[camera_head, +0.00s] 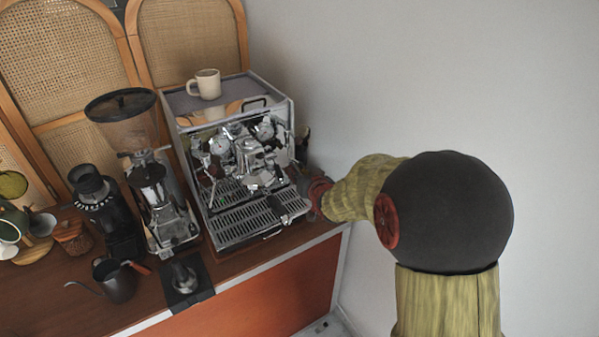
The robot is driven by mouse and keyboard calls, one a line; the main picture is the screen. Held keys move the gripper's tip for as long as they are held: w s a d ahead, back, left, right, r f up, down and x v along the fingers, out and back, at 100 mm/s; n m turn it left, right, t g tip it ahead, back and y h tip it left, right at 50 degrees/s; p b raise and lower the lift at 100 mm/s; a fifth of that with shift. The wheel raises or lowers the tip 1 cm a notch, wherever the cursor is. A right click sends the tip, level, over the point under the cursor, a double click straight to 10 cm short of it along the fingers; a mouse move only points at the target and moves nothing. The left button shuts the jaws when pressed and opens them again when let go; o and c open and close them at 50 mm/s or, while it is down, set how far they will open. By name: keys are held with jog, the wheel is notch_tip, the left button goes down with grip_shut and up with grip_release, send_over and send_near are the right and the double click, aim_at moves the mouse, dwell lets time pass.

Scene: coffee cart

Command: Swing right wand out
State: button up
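The silver espresso machine (222,232) stands at the right end of the counter, its front facing me. A thin wand (212,190) hangs at the left of its front. The right wand cannot be made out clearly among the shiny metal parts and my arm's end. My arm comes in from the right and its far end is low beside the machine's right front corner. My gripper's fingers are too small and too hidden there to make out. Whether they are open, shut or touching the wand does not show.
A cream mug (207,84) stands on top of the machine. A coffee grinder (152,190) is close on its left. A dark gooseneck kettle (118,282) and a black mat (187,280) are at the counter's front. A plain wall rises behind my arm on the right.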

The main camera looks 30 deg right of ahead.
jog(key=v, duration=1.2)
dwell(0.4)
